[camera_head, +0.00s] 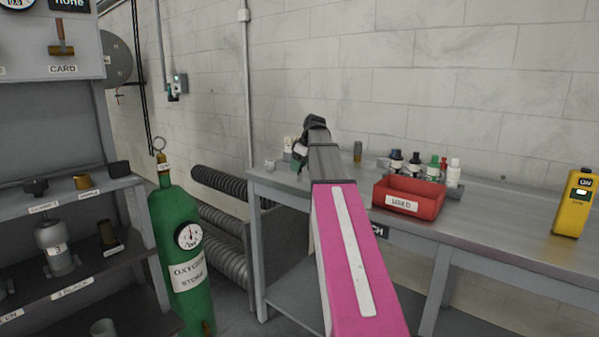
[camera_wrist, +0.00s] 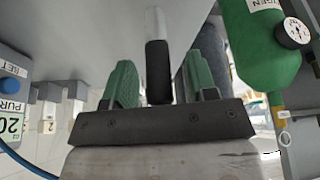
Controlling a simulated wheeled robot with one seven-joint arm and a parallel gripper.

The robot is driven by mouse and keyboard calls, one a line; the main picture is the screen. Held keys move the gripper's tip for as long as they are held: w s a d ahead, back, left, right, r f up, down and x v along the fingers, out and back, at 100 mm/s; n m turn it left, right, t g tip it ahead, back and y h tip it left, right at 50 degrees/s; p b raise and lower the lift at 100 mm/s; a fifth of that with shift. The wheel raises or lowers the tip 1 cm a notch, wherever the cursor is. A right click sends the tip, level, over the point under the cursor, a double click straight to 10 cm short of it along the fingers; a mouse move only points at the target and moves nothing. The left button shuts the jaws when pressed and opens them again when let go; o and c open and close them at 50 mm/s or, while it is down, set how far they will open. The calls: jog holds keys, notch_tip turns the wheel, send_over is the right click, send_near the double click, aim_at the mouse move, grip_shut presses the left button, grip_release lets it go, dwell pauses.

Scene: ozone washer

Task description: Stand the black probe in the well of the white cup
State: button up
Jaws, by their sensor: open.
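The black probe (camera_wrist: 158,72) shows in the wrist view between the two green fingers of my gripper (camera_wrist: 164,75). A pale, narrow piece extends beyond its far end; I cannot tell whether it is part of the probe. My gripper is open, with a gap on each side of the probe. In the head view my gripper (camera_head: 300,157) is over the left end of the grey bench, mostly hidden by my arm. The probe cannot be made out there. A small white cup (camera_head: 270,165) seems to stand at the bench's left end, left of my gripper; its well is too small to see.
A red bin (camera_head: 408,200) labelled USED stands right of my arm, with several small bottles (camera_head: 396,162) behind it. A yellow meter (camera_head: 575,204) stands at the far right. A green oxygen cylinder (camera_head: 178,245) stands left of the bench (camera_head: 490,235). The bench is clear between bin and meter.

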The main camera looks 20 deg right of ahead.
jog(key=shift+c, duration=0.3)
grip_shut()
jog(key=shift+r, duration=0.1)
